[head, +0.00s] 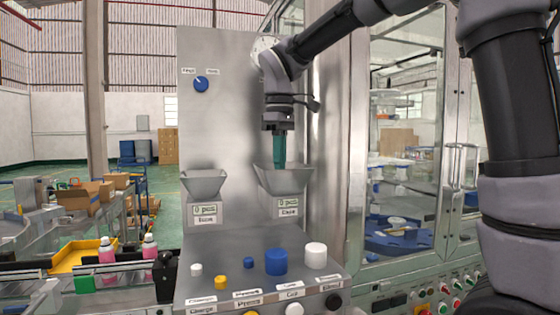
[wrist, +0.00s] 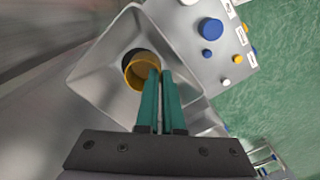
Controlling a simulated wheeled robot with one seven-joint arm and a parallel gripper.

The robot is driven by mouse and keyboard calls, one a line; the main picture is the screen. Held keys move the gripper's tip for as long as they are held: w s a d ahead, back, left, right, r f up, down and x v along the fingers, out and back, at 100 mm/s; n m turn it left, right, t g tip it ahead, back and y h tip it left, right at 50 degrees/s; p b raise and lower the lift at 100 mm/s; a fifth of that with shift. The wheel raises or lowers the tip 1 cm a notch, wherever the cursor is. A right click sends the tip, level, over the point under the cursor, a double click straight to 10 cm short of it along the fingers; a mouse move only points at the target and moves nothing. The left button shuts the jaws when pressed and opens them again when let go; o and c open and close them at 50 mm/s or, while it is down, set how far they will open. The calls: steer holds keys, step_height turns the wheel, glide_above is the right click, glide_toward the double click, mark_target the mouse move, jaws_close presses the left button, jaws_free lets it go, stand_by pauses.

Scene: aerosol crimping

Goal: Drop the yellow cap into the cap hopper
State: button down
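The yellow cap (wrist: 133,82) shows in the wrist view as a tilted, hollow ring over the dark hole of the grey hopper. My gripper (wrist: 160,72) has its two green fingers close together, with the cap's near wall pinched at the tips. In the head view the gripper (head: 279,164) points straight down with its tips inside the right hopper (head: 285,182). The cap is hidden there behind the hopper's front wall. This hopper's display reads 0 pcs; its lower label is too small to read surely.
A smaller hopper (head: 203,186) stands to the left, also reading 0 pcs. The panel below holds a blue cap (head: 276,262), a white cap (head: 316,256) and smaller white, yellow and blue pieces. Pink bottles (head: 150,247) stand at the left. The steel back panel (head: 225,110) rises close behind.

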steer(key=c, duration=1)
jaws_free()
steer(key=shift+r, duration=0.1)
steer(key=shift+r, duration=1.45)
steer(key=shift+s+d+r, duration=0.15)
steer(key=shift+s+d, duration=0.25)
steer(key=shift+s, duration=1.05)
steer(key=shift+s+d+r, duration=0.2)
steer(key=shift+s+d, duration=0.25)
steer(key=shift+s, duration=1)
steer(key=shift+s+d+r, duration=0.15)
steer(key=shift+s+d, duration=0.25)
steer(key=shift+s, duration=1.05)
steer(key=d+f+m+t, duration=0.1)
steer(key=d+m+t, duration=0.1)
steer(key=d+m, duration=0.3)
steer(key=s+d+f+m+t+y, duration=0.1)
steer(key=d+f+m+t, duration=0.1)
steer(key=d+m, duration=0.4)
steer(key=s+d+f+m+t+y, duration=0.1)
steer(key=d+m+t, duration=0.2)
steer(key=d, duration=0.7)
steer(key=shift+s+f+m, duration=0.15)
steer(key=shift+f+m, duration=0.2)
steer(key=shift+m, duration=0.85)
